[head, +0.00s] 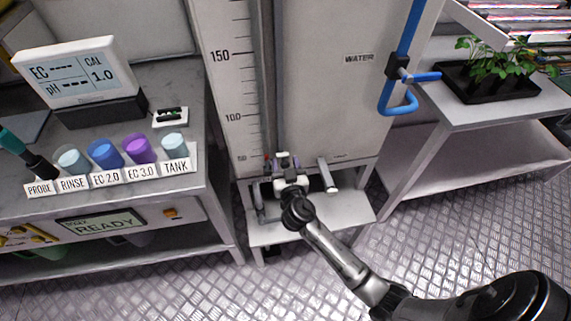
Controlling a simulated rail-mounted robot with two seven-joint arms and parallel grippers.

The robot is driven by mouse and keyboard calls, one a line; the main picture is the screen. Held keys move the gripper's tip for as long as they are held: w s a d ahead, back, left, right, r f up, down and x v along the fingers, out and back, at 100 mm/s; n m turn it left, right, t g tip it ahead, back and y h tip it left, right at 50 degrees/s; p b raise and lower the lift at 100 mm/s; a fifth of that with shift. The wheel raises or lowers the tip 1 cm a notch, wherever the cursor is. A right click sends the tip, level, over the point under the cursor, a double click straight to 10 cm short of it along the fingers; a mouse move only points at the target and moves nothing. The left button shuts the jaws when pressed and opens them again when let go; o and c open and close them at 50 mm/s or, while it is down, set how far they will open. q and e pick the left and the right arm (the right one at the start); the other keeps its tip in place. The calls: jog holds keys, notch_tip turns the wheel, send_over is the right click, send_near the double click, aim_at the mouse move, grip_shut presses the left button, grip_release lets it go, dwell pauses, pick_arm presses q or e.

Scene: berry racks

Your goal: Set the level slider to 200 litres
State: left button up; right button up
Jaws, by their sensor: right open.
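The tall grey-white WATER tank (325,80) stands in the middle of the head view. A litre scale (233,90) runs up its left side, with 150, 100 and 50 readable; 200 is not in view. A vertical rail (271,80) runs beside the scale. My right gripper (282,160) is open at the low end of this rail, near the 50 mark. A small red part shows just left of its fingers; the level slider is mostly hidden there, and I cannot tell whether the fingers touch it. My left gripper is not in view.
A bench at left holds a meter (78,72) and several coloured cups above a label strip. A blue pipe with a valve (398,66) runs down the tank's right side. A tray of plants (500,80) stands on the right table.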

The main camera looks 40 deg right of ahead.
dwell(0.3)
grip_shut()
dwell(0.4)
